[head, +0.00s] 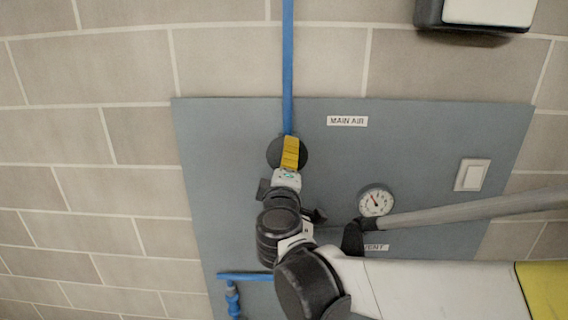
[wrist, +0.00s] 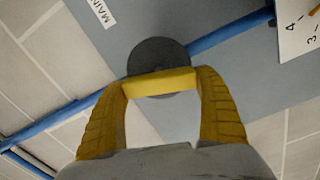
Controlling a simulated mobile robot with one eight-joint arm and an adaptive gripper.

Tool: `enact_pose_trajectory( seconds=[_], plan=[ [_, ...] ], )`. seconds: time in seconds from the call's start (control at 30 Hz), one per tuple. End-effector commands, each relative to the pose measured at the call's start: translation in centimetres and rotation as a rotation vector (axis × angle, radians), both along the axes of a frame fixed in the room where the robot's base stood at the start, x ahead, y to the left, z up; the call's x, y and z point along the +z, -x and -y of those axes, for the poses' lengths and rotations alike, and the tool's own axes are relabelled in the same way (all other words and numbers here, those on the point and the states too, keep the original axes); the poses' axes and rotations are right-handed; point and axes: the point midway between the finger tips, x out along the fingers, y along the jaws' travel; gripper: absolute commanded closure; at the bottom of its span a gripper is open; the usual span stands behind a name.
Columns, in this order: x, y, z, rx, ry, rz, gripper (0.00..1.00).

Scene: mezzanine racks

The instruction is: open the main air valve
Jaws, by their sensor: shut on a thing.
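The main air valve has a dark round body (head: 274,153) on the blue-grey panel, left of the MAIN AIR label (head: 347,121). A blue pipe (head: 288,60) comes down to it from above. In the wrist view, the round body (wrist: 157,54) sits behind a yellow bar handle (wrist: 148,84). My gripper (wrist: 161,88) has its yellow fingers on the two ends of the bar. The bar lies at a slight slant to the blue pipe (wrist: 232,35) there. In the head view my gripper (head: 290,154) and wrist hide the valve's lower side, so the handle's exact angle is unclear.
A round gauge (head: 376,201) and a white switch (head: 472,175) are on the panel's right. A partly covered VENT label (head: 376,247) is below the gauge. A small blue pipe fitting (head: 233,298) is at lower left. A dark-edged box (head: 490,12) is above the panel.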

Motion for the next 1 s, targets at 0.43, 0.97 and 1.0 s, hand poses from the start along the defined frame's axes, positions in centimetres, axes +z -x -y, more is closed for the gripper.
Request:
enact_pose_trajectory(
  seconds=[0.43, 0.97, 1.0],
  plan=[
    [-0.33, 0.07, 0.01, 0.000, 0.251, -0.010, 0.50],
    [-0.30, 0.07, 0.00, 0.000, 0.301, -0.011, 0.50],
    [-0.30, 0.07, 0.00, 0.000, 0.301, -0.011, 0.50]
  ],
)
